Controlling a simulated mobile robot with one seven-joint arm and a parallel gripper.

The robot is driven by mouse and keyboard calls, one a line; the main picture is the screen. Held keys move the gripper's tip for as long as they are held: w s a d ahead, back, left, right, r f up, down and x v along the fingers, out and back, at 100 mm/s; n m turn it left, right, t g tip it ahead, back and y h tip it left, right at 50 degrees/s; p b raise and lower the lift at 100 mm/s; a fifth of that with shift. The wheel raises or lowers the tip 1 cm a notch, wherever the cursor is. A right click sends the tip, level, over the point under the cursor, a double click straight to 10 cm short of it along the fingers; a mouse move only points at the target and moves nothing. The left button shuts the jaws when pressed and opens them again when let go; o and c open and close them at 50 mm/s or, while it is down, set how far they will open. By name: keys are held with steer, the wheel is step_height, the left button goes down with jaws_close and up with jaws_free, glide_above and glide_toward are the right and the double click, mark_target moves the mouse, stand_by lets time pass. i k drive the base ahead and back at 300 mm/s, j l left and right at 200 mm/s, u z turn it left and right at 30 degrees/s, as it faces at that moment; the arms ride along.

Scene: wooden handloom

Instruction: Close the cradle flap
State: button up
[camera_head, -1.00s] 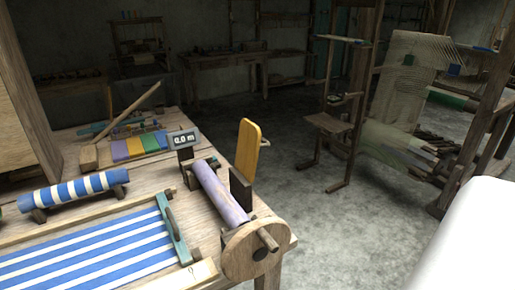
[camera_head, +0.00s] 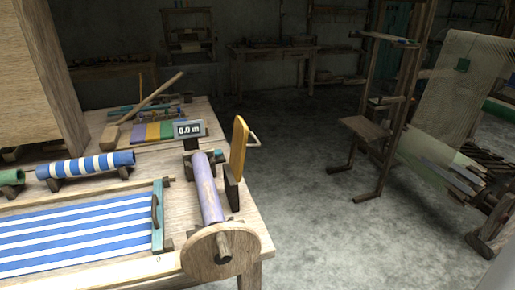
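The cradle flap, a yellow-orange upright panel (camera_head: 238,150), stands raised at the right edge of the workbench. A small pale handle (camera_head: 254,141) sticks out from its right side. Beside it on the left lies a purple roll (camera_head: 207,188) in its cradle, with a round wooden disc and crank (camera_head: 221,250) at the near end. A small display (camera_head: 188,129) reading about 0.0 m stands behind the roll. My gripper is not in view.
The workbench (camera_head: 165,199) holds blue-and-white striped cloth (camera_head: 75,235), a striped roll (camera_head: 88,166) and a multicoloured cloth (camera_head: 152,132). Open concrete floor (camera_head: 320,230) lies right of the bench. A wooden loom frame (camera_head: 392,120) stands further right.

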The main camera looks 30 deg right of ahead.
mark_target(239, 146)
steer(key=k+l, duration=0.1)
steer(key=l, duration=0.25)
steer(key=k+l, duration=0.15)
steer(key=l, duration=0.2)
steer(key=k+l, duration=0.1)
steer(key=l, duration=0.3)
steer(key=k+l, duration=0.1)
steer(key=l, duration=0.25)
steer(key=k+l, duration=0.1)
steer(key=l, duration=0.25)
